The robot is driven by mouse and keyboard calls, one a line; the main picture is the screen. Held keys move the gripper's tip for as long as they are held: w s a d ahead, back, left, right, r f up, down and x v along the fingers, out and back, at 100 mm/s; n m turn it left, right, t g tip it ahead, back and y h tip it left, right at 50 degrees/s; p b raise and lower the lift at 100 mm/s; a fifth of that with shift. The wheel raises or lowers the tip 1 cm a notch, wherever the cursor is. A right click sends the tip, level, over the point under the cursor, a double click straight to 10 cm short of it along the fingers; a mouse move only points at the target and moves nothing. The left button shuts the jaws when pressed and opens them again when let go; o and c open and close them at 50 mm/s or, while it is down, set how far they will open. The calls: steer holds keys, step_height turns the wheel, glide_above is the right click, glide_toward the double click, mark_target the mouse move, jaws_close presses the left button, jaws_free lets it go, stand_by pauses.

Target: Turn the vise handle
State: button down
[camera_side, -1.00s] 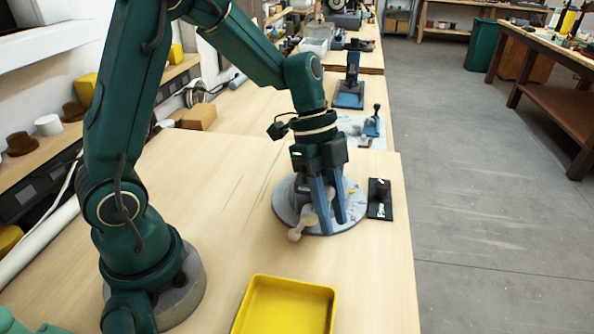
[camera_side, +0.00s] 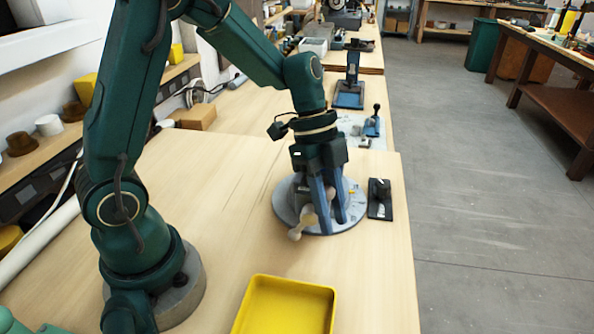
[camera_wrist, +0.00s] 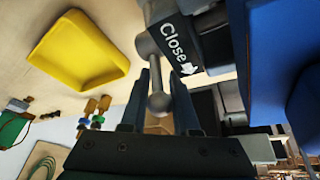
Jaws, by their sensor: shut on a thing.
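The vise stands on a round grey base (camera_side: 350,225) on the wooden bench in the side view, largely hidden behind my fingers. Its pale metal handle (camera_side: 304,222) slants across the fingers, with a rounded end low at the left. My gripper (camera_side: 334,222) points down over the vise. In the wrist view my gripper (camera_wrist: 163,78) has its two fingers on either side of the handle bar (camera_wrist: 156,72), shut on it. The handle's ball end (camera_wrist: 158,103) shows between the fingers. A dark vise face (camera_wrist: 178,48) carries the word "Close" and an arrow.
A yellow tray (camera_side: 330,290) lies at the front of the bench. A small black block (camera_side: 380,212) sits just right of the vise base. A blue tool stand (camera_side: 348,97) stands further back. The bench left of the vise is clear.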

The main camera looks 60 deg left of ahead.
mark_target(305, 207)
steer(key=shift+r, duration=0.1)
steer(key=shift+s+a+r+m+t+h, duration=0.2)
steer(key=shift+s+a+r+t+h, duration=0.1)
steer(key=shift+t+h, duration=0.5)
steer(key=shift+s+a+r+m+t+h, duration=0.15)
steer(key=shift+r+m+t+h, duration=0.1)
steer(key=shift+t+h, duration=0.55)
steer(key=c, duration=0.7)
jaws_free()
steer(key=shift+o, duration=0.2)
steer(key=v, duration=0.4)
steer(key=shift+w, duration=0.1)
steer(key=shift+s+a+r, duration=0.25)
steer(key=shift+a+r, duration=0.15)
